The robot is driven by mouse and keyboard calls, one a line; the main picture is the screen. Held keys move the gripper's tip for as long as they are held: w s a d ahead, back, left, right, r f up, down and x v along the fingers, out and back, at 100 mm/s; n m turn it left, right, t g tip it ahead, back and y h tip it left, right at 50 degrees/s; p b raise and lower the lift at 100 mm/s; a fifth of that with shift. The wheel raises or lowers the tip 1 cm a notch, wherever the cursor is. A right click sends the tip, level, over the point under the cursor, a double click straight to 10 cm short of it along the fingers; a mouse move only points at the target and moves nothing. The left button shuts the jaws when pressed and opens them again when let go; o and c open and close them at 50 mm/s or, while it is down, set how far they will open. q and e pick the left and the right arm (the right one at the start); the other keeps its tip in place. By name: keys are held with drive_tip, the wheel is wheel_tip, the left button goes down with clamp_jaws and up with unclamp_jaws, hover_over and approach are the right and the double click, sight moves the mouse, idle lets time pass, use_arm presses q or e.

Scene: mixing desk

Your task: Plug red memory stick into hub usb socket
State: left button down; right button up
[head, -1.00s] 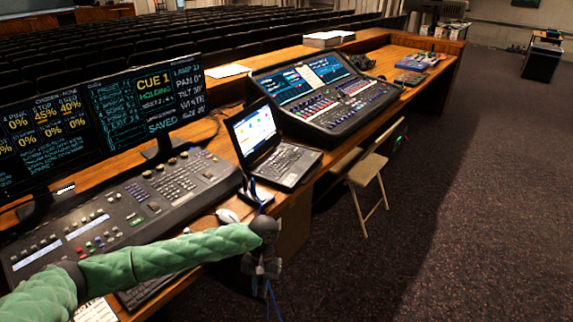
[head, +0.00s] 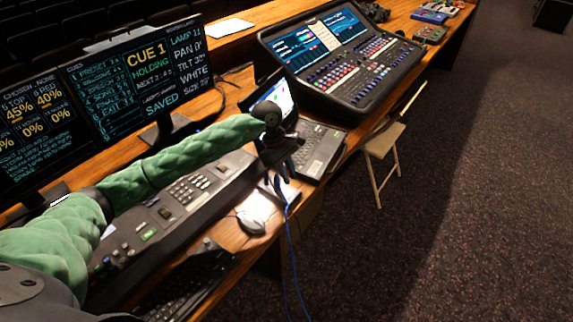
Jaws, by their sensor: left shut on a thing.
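My left gripper (head: 280,160) is at the end of the green-sleeved arm, over the desk in front of the open laptop (head: 318,148). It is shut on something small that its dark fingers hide. No red memory stick can be made out. Blue parts and a blue cable (head: 289,240) show just below the fingers, and the cable hangs down past the desk's front edge. The hub is not clearly distinguishable there; a pale, brightly lit patch lies just below the gripper. I cannot tell whether the gripper touches anything on the desk. My right gripper is out of view.
A white mouse (head: 251,222) and a dark keyboard (head: 190,285) lie near the front edge. A lighting console (head: 165,205) is partly behind my arm, with monitors (head: 135,75) beyond. A large mixer (head: 340,60) stands behind the laptop. A folding chair (head: 385,140) stands right of the desk.

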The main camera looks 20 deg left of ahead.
use_arm(q)
wheel_tip(320, 180, down, 2)
drive_tip(key=shift+f, duration=0.2)
drive_tip(key=shift+x, duration=0.9)
drive_tip(key=shift+a+f, duration=0.25)
drive_tip(key=shift+f, duration=0.55)
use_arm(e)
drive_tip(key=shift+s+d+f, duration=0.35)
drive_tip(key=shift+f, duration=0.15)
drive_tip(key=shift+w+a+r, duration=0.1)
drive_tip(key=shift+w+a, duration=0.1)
use_arm(q)
drive_tip(key=shift+d, duration=0.1)
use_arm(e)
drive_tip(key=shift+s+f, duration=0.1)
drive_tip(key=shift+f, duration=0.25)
use_arm(q)
drive_tip(key=shift+s+d+b, duration=0.1)
drive_tip(key=shift+b, duration=0.2)
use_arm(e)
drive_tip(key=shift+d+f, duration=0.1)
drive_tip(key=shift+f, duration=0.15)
